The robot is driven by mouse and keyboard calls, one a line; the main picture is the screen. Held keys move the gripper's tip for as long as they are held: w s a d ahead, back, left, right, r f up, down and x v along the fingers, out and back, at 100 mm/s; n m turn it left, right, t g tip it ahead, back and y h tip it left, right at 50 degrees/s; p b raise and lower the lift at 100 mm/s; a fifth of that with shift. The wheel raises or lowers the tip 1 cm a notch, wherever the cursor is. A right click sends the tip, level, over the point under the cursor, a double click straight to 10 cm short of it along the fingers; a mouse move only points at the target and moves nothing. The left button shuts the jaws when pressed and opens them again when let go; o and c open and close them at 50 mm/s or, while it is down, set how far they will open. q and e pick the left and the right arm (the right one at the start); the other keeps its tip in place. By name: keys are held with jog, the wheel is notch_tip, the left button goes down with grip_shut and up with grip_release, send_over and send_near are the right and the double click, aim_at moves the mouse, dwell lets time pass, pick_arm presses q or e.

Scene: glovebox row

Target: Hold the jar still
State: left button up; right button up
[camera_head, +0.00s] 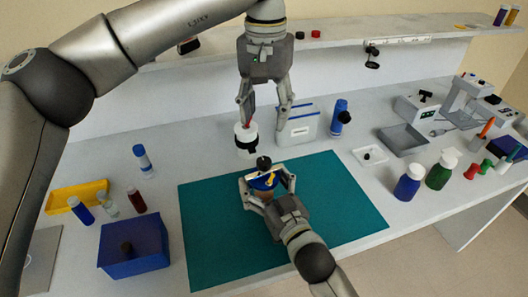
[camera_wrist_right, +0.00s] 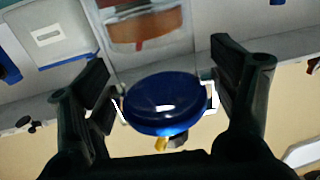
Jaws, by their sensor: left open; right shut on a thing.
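The jar has a dark blue lid (camera_head: 262,181) and stands over the green mat (camera_head: 340,190), with a brownish body partly hidden below. My right gripper (camera_head: 266,184) is shut around the jar, one finger on each side. In the right wrist view the blue lid (camera_wrist_right: 168,103) lies between the two dark fingers.
A white-topped black item (camera_head: 246,138) stands below my left gripper's left finger. A white-and-blue box (camera_head: 298,125) and a blue bottle (camera_head: 338,118) are behind the mat. A blue box (camera_head: 133,250) is left, bottles (camera_head: 410,180) right. The mat's right part is clear.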

aim_at(264, 160)
pick_arm(q)
jog(key=f+m, duration=0.4)
jog(key=m, duration=0.6)
jog(key=f+m, duration=0.4)
jog(key=m, duration=0.6)
jog(key=f+m, duration=0.4)
jog(key=m, duration=0.6)
jog(key=shift+a+m, duration=0.2)
jog(key=shift+m, duration=0.2)
